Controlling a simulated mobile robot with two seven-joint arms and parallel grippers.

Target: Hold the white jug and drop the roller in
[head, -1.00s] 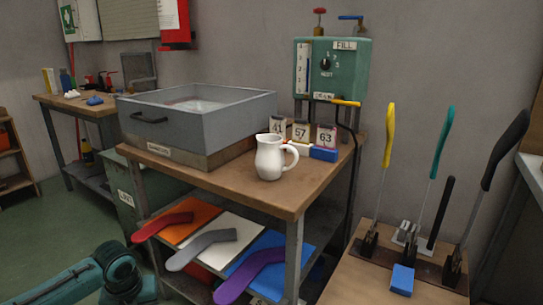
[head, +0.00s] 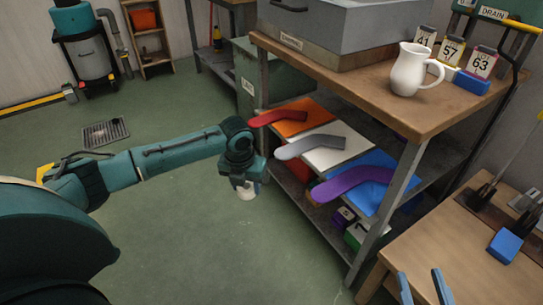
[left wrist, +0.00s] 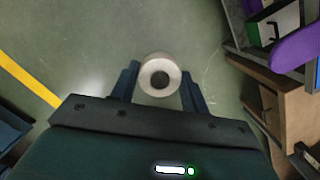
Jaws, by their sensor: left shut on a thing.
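The white jug (head: 408,70) stands upright on the wooden top of the bench, its handle toward the right. My left gripper (head: 246,188) hangs pointing down over the green floor, left of the bench. It is shut on a white roller (left wrist: 150,86), which shows end-on with a dark centre between the fingers (left wrist: 160,82) in the left wrist view.
A grey tub (head: 340,30) stands left of the jug, and number cards (head: 482,63) stand behind it. Red, grey and purple sock forms (head: 350,184) stick out from the shelf below. A lower wooden table (head: 440,235) holds a blue block (head: 505,245). The floor at left is open.

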